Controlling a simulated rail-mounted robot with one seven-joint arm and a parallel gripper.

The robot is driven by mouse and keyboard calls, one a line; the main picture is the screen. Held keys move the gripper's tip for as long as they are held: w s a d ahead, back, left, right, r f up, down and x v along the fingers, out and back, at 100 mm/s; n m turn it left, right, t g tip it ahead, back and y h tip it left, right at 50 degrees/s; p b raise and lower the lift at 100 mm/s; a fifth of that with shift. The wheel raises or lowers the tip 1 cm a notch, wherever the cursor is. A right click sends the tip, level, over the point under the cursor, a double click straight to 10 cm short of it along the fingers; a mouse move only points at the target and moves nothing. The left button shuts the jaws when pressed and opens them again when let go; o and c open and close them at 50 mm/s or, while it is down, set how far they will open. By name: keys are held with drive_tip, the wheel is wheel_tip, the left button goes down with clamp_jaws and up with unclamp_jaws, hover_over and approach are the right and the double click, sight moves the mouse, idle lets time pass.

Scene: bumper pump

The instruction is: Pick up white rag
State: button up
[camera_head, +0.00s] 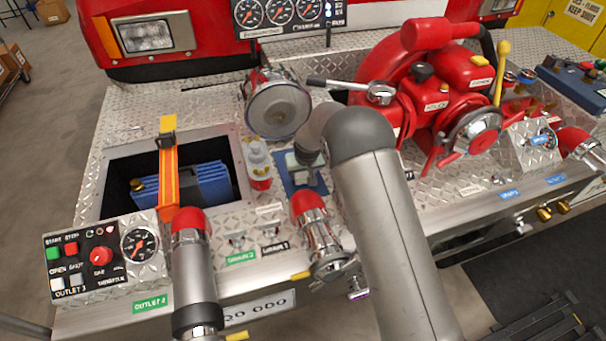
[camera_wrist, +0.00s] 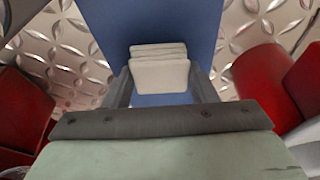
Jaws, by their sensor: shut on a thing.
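The white rag (camera_wrist: 160,68) is a small folded stack of white layers. In the wrist view it sits between the two dark fingers of my gripper (camera_wrist: 160,84), with a finger at each side. My gripper is shut on it. Behind the rag is a flat blue mat (camera_wrist: 150,22). In the head view my gripper (camera_head: 303,173) is low over the blue mat (camera_head: 290,187), and the rag is mostly hidden by the gripper and my arm. I cannot tell whether the rag still touches the mat.
A white bottle (camera_head: 258,160) with a red base stands just left of the mat. A red-capped pipe fitting (camera_head: 310,208) is close in front. A round lamp (camera_head: 277,108) is behind. The red pump (camera_head: 430,95) fills the right. An open recess (camera_head: 120,165) lies further left.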

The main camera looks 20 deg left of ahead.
wheel_tip(320, 180, up, 28)
drive_tip(key=b, duration=0.3)
drive_tip(key=shift+f, duration=0.25)
drive_tip(key=shift+o, duration=0.4)
